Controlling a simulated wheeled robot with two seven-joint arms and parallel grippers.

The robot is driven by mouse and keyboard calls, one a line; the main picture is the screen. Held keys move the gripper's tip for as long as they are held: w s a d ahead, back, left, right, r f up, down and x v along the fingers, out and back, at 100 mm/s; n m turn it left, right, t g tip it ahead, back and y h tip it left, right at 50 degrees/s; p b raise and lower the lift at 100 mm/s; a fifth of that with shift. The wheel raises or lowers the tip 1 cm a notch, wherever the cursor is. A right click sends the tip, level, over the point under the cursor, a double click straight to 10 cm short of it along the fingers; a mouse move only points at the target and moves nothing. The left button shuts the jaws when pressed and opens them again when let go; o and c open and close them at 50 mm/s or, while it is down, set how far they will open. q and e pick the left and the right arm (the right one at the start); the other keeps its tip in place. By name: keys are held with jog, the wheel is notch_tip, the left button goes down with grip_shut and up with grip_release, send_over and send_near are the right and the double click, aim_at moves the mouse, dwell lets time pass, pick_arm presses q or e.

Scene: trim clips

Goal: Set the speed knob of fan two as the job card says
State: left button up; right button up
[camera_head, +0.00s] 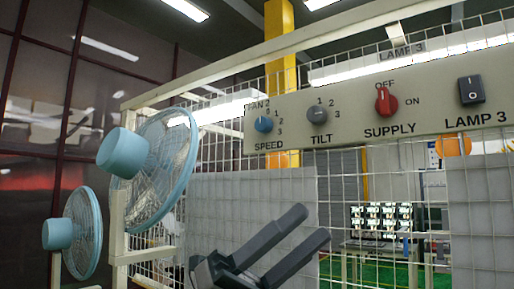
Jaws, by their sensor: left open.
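The blue speed knob (264,124) sits at the left end of a pale control panel (346,133), under a partly cut "FAN 2" label and above the word SPEED. Small numbers ring it; its pointer is too small to read. A large blue fan (123,152) is mounted left of the panel. A smaller-looking fan (58,234) stands farther left; I cannot read a number on either. My left gripper (312,224) is open and empty, below the panel and apart from the knob. No readable job card shows. My right gripper is not in view.
The panel also has a grey tilt knob (317,115), a red supply knob (386,101) upright towards OFF, and a dark LAMP 3 rocker (471,90). White wire mesh and grey sheets (484,216) stand behind. A table with devices (381,217) is beyond.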

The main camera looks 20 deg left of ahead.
aim_at(260, 123)
pick_arm(q)
notch_tip(260, 123, up, 8)
jog(key=w+m+t+y, duration=0.1)
jog(key=m+t+y, duration=0.3)
jog(key=y, duration=0.5)
jog(key=s+a+r+n+t+y, duration=0.1)
jog(key=a+r+n+t+y, duration=0.2)
jog(key=a+r+t+y, duration=0.2)
jog(key=s+a+r+n+t+y, duration=0.1)
jog(key=a+r+n+t+y, duration=0.3)
jog(key=a+r, duration=0.4)
jog(key=a+y, duration=0.1)
jog(key=a, duration=0.3)
jog(key=shift+s+r+n+t+y, duration=0.2)
jog(key=shift+s+n+t+y, duration=0.1)
jog(key=shift+t+y, duration=0.1)
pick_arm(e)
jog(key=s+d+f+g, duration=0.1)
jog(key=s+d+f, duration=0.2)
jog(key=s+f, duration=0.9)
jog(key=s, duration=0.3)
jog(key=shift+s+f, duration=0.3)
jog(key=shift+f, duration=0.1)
pick_arm(q)
jog(key=shift+w, duration=0.2)
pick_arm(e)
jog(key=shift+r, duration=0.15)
